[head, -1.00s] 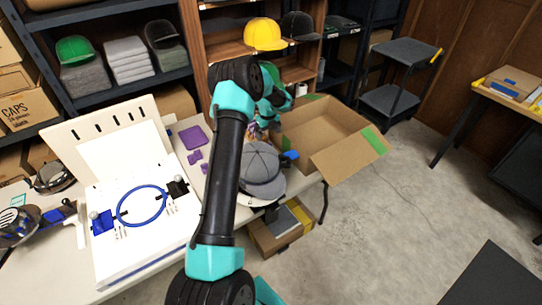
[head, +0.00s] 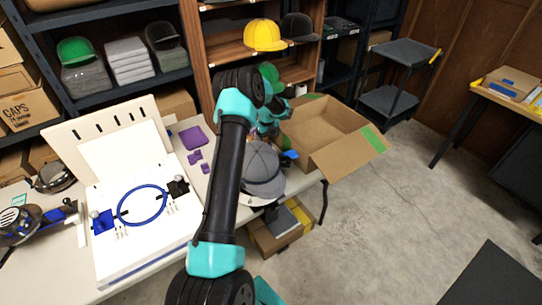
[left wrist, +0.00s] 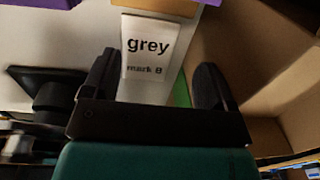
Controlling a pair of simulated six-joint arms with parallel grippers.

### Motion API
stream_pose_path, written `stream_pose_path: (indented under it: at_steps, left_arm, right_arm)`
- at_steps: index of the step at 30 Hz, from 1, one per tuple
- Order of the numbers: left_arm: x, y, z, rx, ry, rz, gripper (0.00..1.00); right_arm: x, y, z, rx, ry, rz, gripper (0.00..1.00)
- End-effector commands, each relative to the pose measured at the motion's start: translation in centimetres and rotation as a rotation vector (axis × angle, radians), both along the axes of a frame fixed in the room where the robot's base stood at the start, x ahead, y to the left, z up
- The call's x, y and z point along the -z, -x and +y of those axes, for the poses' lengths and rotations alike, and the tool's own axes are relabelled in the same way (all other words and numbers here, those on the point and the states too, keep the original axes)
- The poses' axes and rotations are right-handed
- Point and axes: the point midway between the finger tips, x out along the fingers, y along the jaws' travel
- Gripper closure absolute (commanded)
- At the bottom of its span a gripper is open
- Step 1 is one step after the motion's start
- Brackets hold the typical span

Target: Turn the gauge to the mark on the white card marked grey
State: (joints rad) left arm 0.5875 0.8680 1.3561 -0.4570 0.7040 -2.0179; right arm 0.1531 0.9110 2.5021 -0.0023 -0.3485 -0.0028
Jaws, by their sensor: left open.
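In the left wrist view a white card (left wrist: 148,50) reads "grey", with a smaller line below that looks like "mark 8". My left gripper (left wrist: 158,78) is open, with a dark finger on each side of the card in this view; I cannot tell the gap in depth. In the head view my left gripper (head: 272,122) is beyond my arm, near the cardboard box, its fingertips hard to make out. A white board (head: 180,222) carries a blue hoop (head: 119,207) between a blue and a black holder. I cannot pick out the gauge for certain. My right gripper does not show.
A grey cap (head: 262,165) lies on the table beside my arm. An open cardboard box (head: 325,122) stands to its right. Shelves with a yellow cap (head: 264,35) stand at the back.

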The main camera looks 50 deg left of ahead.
Motion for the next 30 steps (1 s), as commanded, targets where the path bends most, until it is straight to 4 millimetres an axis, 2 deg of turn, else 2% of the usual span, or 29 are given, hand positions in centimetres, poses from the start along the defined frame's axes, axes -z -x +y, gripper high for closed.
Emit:
stream_pose_path:
  at_steps: [1, 3, 27, 30]
  left_arm:
    - [5.4, 1.69, -1.38, 0.002, 0.044, 0.06, 0.07]
    - [5.96, 1.56, -1.34, 0.004, 0.042, 0.057, 0.07]
    - [6.13, 1.22, -1.37, 0.009, 0.039, 0.053, 0.07]
    - [6.09, 1.21, -1.35, 0.009, 0.038, 0.052, 0.17]
  right_arm:
    - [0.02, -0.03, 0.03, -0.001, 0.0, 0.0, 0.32]
    - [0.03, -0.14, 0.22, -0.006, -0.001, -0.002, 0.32]
    - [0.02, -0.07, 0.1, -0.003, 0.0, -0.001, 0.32]
    - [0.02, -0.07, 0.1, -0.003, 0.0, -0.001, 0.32]
